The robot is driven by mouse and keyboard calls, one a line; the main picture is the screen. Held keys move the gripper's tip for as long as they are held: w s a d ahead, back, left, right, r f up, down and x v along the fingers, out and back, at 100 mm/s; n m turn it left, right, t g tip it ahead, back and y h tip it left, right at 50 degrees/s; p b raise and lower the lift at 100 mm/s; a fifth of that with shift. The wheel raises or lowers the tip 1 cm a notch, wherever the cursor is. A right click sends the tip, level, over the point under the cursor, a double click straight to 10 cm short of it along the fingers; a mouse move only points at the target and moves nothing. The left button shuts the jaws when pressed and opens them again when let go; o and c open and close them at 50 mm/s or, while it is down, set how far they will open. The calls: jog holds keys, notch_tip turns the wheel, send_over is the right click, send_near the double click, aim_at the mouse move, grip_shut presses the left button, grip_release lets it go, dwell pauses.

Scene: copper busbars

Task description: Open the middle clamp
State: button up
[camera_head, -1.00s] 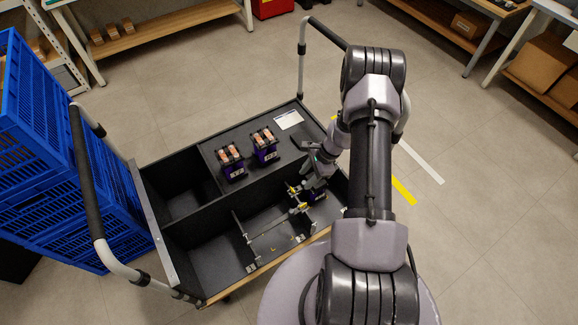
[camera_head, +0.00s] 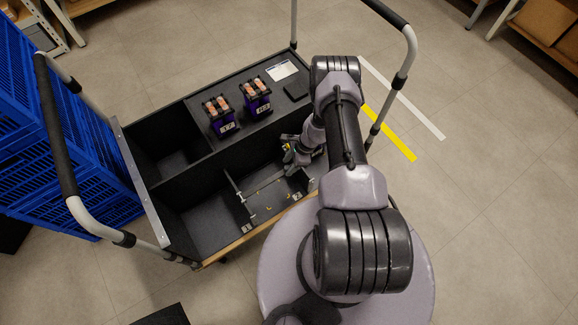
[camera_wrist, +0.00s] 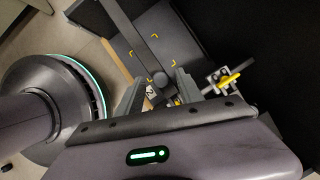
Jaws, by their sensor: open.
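A clamp with a yellow handle (camera_wrist: 229,79) shows in the wrist view, right of my gripper and apart from it. More yellow (camera_wrist: 175,103) shows low between the fingers, mostly hidden by my gripper body; it may be part of another clamp. I cannot tell which clamp is the middle one. A grey bar with a round knob (camera_wrist: 160,78) lies beyond the fingertips. My gripper (camera_wrist: 158,88) is open, with nothing clearly held. In the head view my gripper (camera_head: 291,153) is over the right end of the fixture rail (camera_head: 264,184), and my arm hides the clamps there.
The cart's black divider wall (camera_head: 200,167) runs behind the fixture. The front left compartment (camera_head: 205,215) is empty. Blue crates (camera_head: 75,150) stand left of the cart.

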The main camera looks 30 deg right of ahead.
grip_shut()
dwell(1.5)
